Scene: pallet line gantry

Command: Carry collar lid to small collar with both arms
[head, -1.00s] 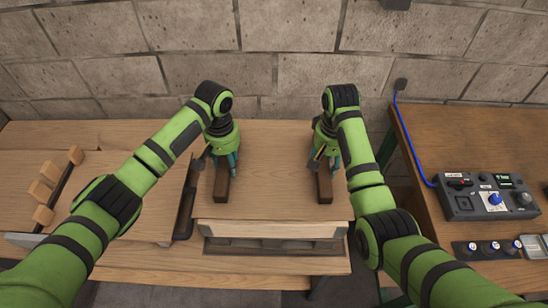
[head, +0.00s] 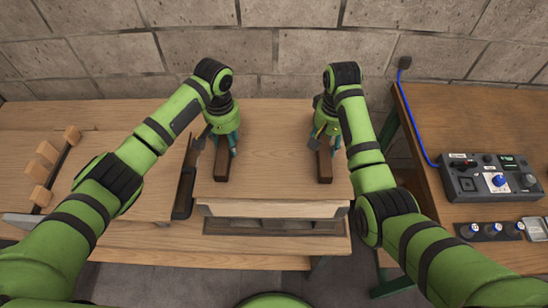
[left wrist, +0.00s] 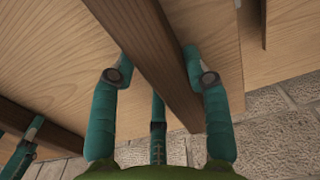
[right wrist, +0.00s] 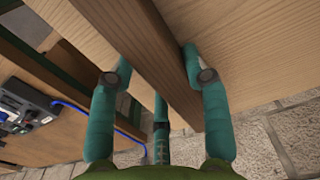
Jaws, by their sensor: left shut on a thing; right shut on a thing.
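The collar lid (head: 274,150) is a flat pale wooden board with two dark wooden bars on top, in the middle of the head view. My left gripper (head: 222,146) is shut on the left bar (head: 222,168); in the left wrist view that bar (left wrist: 150,45) runs between the fingers. My right gripper (head: 326,144) is shut on the right bar (head: 324,168), which also runs between the fingers in the right wrist view (right wrist: 145,50). The lid looks level. A wooden frame with a dark recess (head: 272,228) shows below its front edge; I cannot tell which collar it is.
A wooden board (head: 135,205) and a rack of wooden blocks (head: 48,170) lie to the left. A side table (head: 455,115) on the right carries a control box (head: 490,178) with a blue cable. A block wall (head: 270,50) stands behind.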

